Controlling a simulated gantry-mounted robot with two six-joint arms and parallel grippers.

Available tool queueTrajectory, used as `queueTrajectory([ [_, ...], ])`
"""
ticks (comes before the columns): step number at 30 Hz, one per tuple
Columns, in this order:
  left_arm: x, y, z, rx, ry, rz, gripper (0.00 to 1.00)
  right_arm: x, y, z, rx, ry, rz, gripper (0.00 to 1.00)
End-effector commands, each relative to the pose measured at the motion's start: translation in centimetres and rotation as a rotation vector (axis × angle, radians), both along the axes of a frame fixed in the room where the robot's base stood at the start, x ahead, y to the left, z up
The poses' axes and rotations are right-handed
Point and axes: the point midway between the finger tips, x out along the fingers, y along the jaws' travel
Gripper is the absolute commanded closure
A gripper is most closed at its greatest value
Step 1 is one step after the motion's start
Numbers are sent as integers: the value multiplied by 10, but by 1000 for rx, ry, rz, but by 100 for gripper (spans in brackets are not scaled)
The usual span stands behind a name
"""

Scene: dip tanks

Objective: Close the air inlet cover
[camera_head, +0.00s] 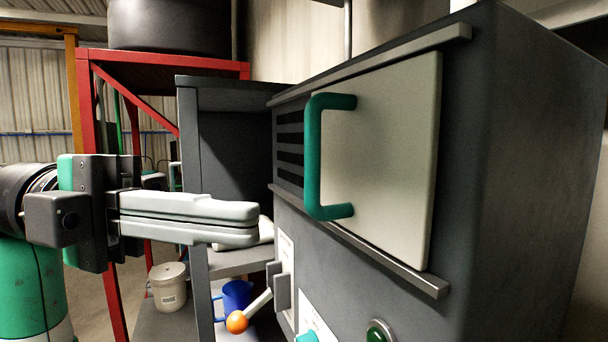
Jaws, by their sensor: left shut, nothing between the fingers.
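The air inlet cover (392,150) is a pale flat panel on the front of a dark grey cabinet (490,180). It sits between an upper rail (380,62) and a lower rail (375,255). A green handle (314,160) is fixed at its left edge. Dark inlet slots (289,150) show uncovered to the left of the cover. My left gripper (258,224) is shut and empty, left of the cabinet and the handle, and does not appear to touch them. My right gripper is not in view.
Below the cover are a lever with an orange knob (237,322), a green button (379,331) and a teal knob (307,337). A red frame (88,110) carries a dark tank (168,25).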

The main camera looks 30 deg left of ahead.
Motion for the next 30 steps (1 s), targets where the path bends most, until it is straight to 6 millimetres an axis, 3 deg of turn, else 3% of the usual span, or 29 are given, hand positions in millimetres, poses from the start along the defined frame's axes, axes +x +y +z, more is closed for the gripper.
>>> queueTrajectory([
  [1,-4,19,15,13,-27,70,100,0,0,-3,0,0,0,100],
  [3,-13,34,27,35,-62,126,100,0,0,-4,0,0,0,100],
  [6,-17,45,31,46,-76,164,100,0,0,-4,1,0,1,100],
  [10,-17,45,31,44,-76,166,100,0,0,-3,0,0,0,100],
  [17,-8,23,33,42,-77,158,100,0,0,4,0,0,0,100],
  [28,25,-50,34,42,-75,156,100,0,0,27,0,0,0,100],
  [30,36,-36,37,41,-70,165,100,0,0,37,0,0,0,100],
])
